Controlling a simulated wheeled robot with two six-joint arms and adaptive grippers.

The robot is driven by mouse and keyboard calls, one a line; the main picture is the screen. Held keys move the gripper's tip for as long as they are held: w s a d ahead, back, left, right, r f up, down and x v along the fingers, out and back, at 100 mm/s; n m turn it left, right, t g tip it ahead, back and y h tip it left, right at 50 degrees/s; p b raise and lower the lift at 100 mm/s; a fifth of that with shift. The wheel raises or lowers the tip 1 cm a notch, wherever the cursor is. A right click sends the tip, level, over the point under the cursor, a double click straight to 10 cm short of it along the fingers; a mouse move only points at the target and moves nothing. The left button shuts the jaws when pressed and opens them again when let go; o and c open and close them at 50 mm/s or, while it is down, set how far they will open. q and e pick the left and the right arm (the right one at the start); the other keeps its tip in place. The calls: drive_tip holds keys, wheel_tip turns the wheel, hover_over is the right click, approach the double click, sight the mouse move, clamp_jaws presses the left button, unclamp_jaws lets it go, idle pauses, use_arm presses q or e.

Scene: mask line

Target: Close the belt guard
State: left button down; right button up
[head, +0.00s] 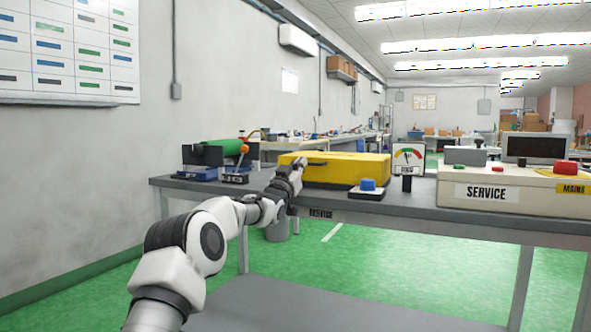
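The belt guard is most likely the long yellow cover (345,169) on the grey workbench, in the middle of the head view. It looks low and roughly level; I cannot tell whether it is fully down. A dark handle-like strip shows near its left front edge. My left gripper (297,166) is at the left front end of the yellow cover, overlapping it in the picture. It is small and partly hidden by its own wrist, so I cannot tell whether it touches the cover or how its fingers stand. My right gripper is not in view.
The grey bench (420,204) also carries a green roller with an orange knob (244,149) at left, a blue button (368,185), a gauge (408,157), and a beige SERVICE panel (487,192) with a red button (565,168) at right. Open green floor shows behind and below.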

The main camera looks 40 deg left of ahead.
use_arm(q)
wheel_tip(320, 180, down, 2)
drive_tip(key=shift+s+a, duration=0.1)
drive_tip(key=shift+s, duration=0.05)
drive_tip(key=r+v, duration=0.1)
drive_tip(key=v, duration=0.9)
drive_tip(key=shift+s+d, duration=0.35)
drive_tip(key=shift+s, duration=0.3)
